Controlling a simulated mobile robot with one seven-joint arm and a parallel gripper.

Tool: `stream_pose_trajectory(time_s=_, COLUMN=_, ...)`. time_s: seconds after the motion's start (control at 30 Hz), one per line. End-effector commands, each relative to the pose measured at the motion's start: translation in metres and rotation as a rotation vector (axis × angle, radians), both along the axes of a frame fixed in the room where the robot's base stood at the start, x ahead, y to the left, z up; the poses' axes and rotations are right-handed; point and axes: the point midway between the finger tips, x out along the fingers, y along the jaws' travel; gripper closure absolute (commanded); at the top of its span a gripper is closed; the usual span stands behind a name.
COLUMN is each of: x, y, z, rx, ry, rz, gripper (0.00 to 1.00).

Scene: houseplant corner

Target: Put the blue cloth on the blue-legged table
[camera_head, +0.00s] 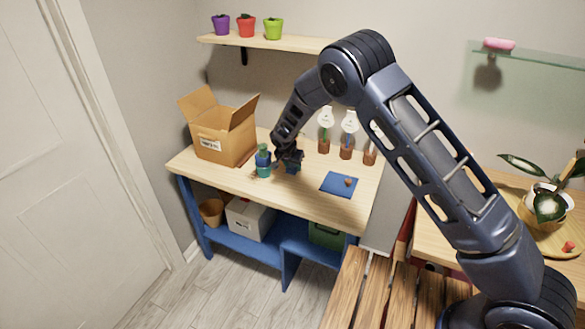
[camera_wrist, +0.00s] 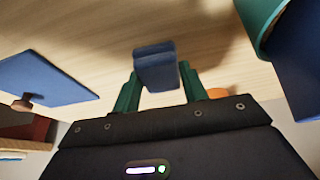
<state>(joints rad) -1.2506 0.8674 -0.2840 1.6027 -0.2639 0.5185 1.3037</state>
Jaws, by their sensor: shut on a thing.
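My gripper (camera_head: 289,158) is over the blue-legged table (camera_head: 225,182), near the middle of its top. In the wrist view my gripper (camera_wrist: 157,88) has its two green fingers shut on a small, thick blue piece, which I take to be the folded blue cloth (camera_wrist: 155,66). The cloth also shows in the head view (camera_head: 294,170), partly hidden by my gripper, low over the wooden top. I cannot tell whether it touches the wood.
A flat blue mat (camera_head: 334,188) with a small brown thing lies to the right. An open cardboard box (camera_head: 215,138) stands at the back left, and brown-based stands (camera_head: 346,154) at the back right.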

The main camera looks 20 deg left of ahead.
Motion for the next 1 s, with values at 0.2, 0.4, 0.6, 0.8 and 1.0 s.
stream_pose_trajectory(time_s=0.2, x=0.0002, y=0.0001, z=-0.0112, rx=0.001, ry=0.0, rz=0.0, gripper=0.79)
stream_pose_trajectory(time_s=0.4, x=0.0, y=0.0, z=-0.0123, rx=0.0, ry=0.0, rz=0.0, gripper=0.79)
stream_pose_trajectory(time_s=0.6, x=0.0, y=0.0001, z=-0.0131, rx=0.001, ry=0.0, rz=0.0, gripper=0.35)
stream_pose_trajectory(time_s=0.8, x=0.0, y=0.0, z=-0.0131, rx=0.0, ry=0.0, rz=0.0, gripper=0.35)
stream_pose_trajectory(time_s=1.0, x=-0.0025, y=0.0005, z=-0.0044, rx=0.001, ry=-0.001, rz=0.0, gripper=0.35)
